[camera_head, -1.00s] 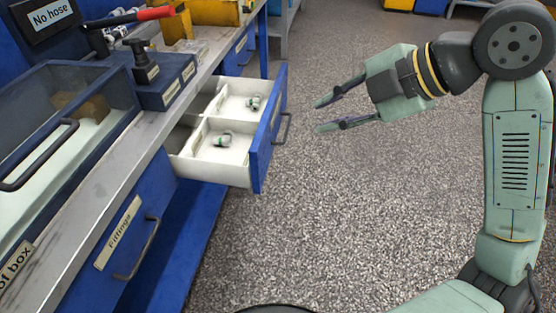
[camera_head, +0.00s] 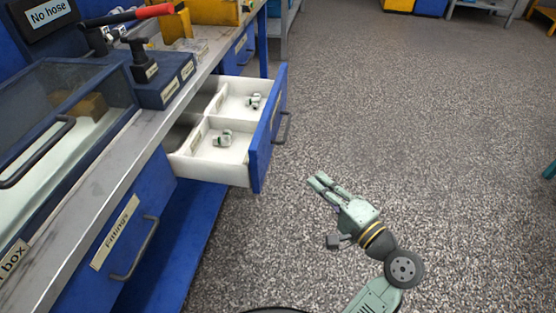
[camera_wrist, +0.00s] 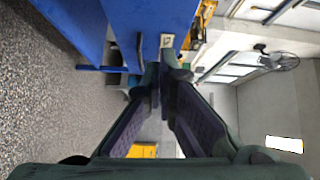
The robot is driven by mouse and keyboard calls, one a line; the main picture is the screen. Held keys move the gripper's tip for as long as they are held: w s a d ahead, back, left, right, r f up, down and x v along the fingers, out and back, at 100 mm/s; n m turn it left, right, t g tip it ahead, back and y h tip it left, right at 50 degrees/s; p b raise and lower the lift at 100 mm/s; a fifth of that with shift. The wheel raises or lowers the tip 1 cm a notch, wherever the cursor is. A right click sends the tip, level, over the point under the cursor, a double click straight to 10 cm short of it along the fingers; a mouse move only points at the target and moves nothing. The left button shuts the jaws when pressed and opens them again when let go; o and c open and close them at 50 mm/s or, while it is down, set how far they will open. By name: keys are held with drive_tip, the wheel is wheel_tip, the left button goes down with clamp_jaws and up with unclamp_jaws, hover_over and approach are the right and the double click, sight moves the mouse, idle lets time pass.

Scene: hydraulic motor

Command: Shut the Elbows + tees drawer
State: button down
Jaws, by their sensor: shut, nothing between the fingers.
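The pulled-out drawer (camera_head: 265,150) has a blue front with a dark handle (camera_head: 284,128) and a white inside with compartments. Small grey-green fittings (camera_head: 222,139) lie in it; its label is not readable from here. My gripper (camera_head: 318,181) is shut and empty, low over the floor, to the right of and nearer than the drawer front, apart from it. In the wrist view the fingers (camera_wrist: 163,75) come together, with a blue front and a dark handle (camera_wrist: 139,47) beyond their tips.
A blue bench with a grey metal top (camera_head: 110,165) runs along the left. A shut drawer labelled Fittings (camera_head: 125,235) with a protruding handle is nearer. The speckled floor (camera_head: 420,130) to the right is clear.

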drive_tip(key=p, duration=0.2)
approach(266, 147)
drive_tip(key=w+d, duration=0.1)
drive_tip(key=w, duration=0.2)
drive_tip(key=shift+w+a+m+p, duration=0.2)
drive_tip(key=shift+w+a, duration=0.05)
drive_tip(key=shift+a, duration=0.65)
drive_tip(key=shift+w+a+m+p, duration=0.2)
drive_tip(key=shift+w+a, duration=0.1)
drive_tip(key=shift+a, duration=0.6)
